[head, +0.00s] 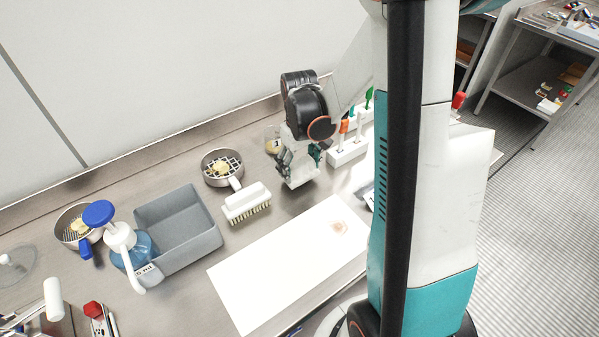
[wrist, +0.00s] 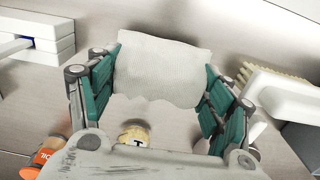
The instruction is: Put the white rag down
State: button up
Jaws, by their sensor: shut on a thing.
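The white rag (wrist: 162,72) is held between the teal fingers of my gripper (wrist: 160,95) in the wrist view. It is a pale, textured cloth spanning the gap between the fingers. In the head view my gripper (head: 299,160) points down over the steel counter (head: 175,180), behind the white board, and the rag (head: 300,179) shows as a small pale patch at its tips. I cannot tell whether the rag touches the counter.
A white brush (head: 245,198) lies left of my gripper, near a small strainer (head: 222,168). A grey bin (head: 178,222) and blue pump bottle (head: 135,252) stand farther left. A white board (head: 275,275) lies in front. A white rack (head: 348,150) with coloured handles is right; a small jar (head: 272,142) is behind.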

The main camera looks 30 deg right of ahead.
aim_at(299, 162)
jog(key=shift+f, duration=1.05)
jog(key=shift+f+b, duration=0.15)
jog(key=shift+b, duration=0.2)
jog(key=o, duration=1)
jog(key=shift+o, duration=0.2)
notch_tip(299, 162, up, 12)
jog(key=p, duration=0.4)
jog(key=shift+r, duration=0.2)
